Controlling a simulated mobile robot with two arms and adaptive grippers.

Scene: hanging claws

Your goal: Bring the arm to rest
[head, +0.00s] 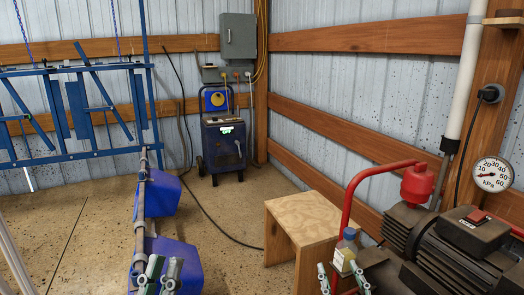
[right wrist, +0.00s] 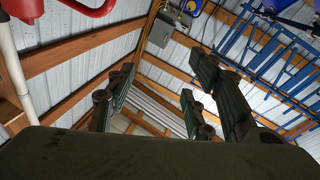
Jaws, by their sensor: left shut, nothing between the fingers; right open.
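My left gripper (head: 162,272) is at the bottom of the head view, in front of a blue box-like piece; its fingers are close together with nothing held. My right gripper (head: 341,274) is at the bottom of the head view, near the red pipe of the pump. Its fingers stand apart. In the right wrist view its green-padded fingers (right wrist: 165,100) are spread, with only wall and beams seen between them. Both arms are mostly out of the head view.
A motor pump (head: 430,240) with a red pipe and a small capped bottle (head: 345,245) stands close by my right gripper. A wooden stool (head: 310,225) is beyond. Blue boxes (head: 160,195) with a grey pipe are near my left gripper. A blue rack (head: 80,110) and a blue cart (head: 222,140) stand behind.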

